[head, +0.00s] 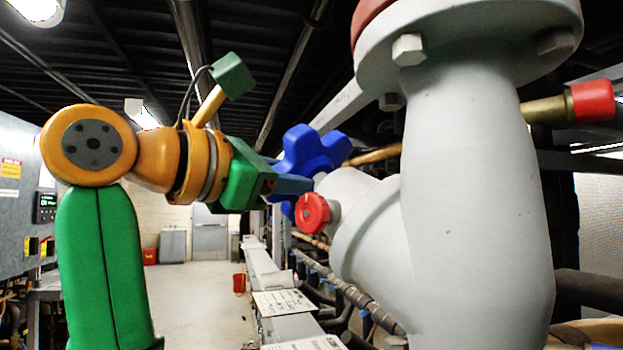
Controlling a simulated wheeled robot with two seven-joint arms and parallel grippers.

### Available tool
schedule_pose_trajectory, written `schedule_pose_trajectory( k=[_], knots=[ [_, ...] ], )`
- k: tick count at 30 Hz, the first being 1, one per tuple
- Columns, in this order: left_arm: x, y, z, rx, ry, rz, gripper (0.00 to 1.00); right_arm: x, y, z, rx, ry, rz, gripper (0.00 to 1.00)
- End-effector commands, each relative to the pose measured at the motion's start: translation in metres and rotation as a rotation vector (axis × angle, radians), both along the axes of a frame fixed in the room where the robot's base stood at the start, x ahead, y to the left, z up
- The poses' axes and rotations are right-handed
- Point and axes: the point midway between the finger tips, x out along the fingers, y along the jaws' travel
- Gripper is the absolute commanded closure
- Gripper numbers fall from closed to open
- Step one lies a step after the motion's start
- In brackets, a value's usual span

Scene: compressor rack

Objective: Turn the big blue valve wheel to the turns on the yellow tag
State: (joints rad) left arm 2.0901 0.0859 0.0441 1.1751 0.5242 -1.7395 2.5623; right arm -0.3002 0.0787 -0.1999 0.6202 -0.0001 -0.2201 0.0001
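The big blue valve wheel (312,150) is lobed and stands upright on the left side of a large grey valve body (478,200). My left arm, green and orange, reaches in from the left. Its gripper (296,185) is at the wheel's lower left and overlaps it in the view. Its fingers are seen side-on, so I cannot tell whether they are open, shut or touching the wheel. The wheel's hub and lower part are partly hidden by the gripper and a small red knob. No yellow tag can be made out by the wheel. My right gripper is out of view.
The small red knob (312,213) sits close below the gripper. A red-capped brass fitting (590,101) sticks out at right. Pipes and a grey ledge (270,275) run along the rack. The aisle floor (195,300) is largely clear, with a red bucket (239,283).

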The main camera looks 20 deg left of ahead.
Motion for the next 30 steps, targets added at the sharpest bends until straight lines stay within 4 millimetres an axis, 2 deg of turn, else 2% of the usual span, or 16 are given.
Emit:
schedule_pose_trajectory(
  k=[12,30],
  knots=[
    [-0.0021,-0.0006,0.0023,0.084,0.157,0.113,1.0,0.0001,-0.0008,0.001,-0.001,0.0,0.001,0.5],
    [-0.0021,0.0,0.0043,0.099,0.185,0.139,1.0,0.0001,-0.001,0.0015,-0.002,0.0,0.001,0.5]
  ],
)
